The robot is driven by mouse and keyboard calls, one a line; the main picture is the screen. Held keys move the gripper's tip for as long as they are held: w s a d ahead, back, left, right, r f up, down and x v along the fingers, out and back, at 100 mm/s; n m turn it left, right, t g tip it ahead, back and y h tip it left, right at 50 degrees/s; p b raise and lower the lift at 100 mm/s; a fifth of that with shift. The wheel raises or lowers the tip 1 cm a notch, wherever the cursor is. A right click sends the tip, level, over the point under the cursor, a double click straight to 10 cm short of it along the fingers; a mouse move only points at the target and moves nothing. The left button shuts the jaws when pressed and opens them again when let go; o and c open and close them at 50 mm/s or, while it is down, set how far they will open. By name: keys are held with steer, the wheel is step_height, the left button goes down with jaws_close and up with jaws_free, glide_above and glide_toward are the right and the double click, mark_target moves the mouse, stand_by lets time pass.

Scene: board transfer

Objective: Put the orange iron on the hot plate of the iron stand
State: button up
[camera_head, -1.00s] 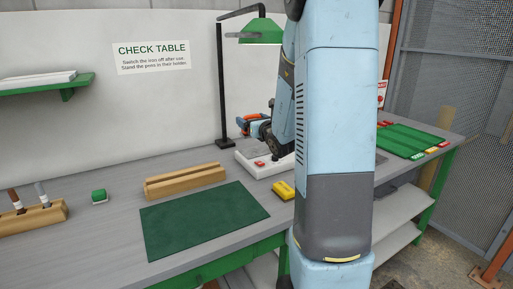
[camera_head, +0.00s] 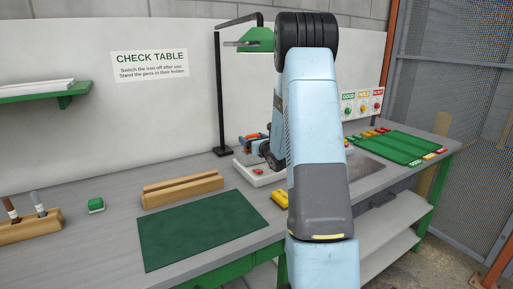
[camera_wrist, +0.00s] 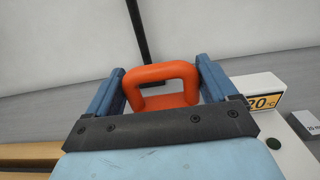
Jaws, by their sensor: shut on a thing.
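The orange iron's handle (camera_wrist: 162,72) is a closed loop between the two blue fingers of my gripper (camera_wrist: 160,64) in the wrist view. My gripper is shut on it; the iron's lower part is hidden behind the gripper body. In the head view, a bit of the orange handle (camera_head: 253,136) shows beside my gripper (camera_head: 246,141), low over the iron stand. The iron stand (camera_head: 259,178) is a white base with a red button at its front. My arm hides its right part and the hot plate. Whether the iron touches the plate cannot be told.
A white box with a 20 °C display (camera_wrist: 262,98) stands right of the handle. A lamp post (camera_head: 219,100) rises behind the stand. A green tray (camera_head: 400,146) lies at right.

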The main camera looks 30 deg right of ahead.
steer(key=shift+w+d+f, duration=0.15)
steer(key=shift+f, duration=0.1)
step_height(320, 180, down, 3)
steer(key=shift+w+f, duration=0.1)
steer(key=shift+f, duration=0.05)
steer(key=o, duration=1.1)
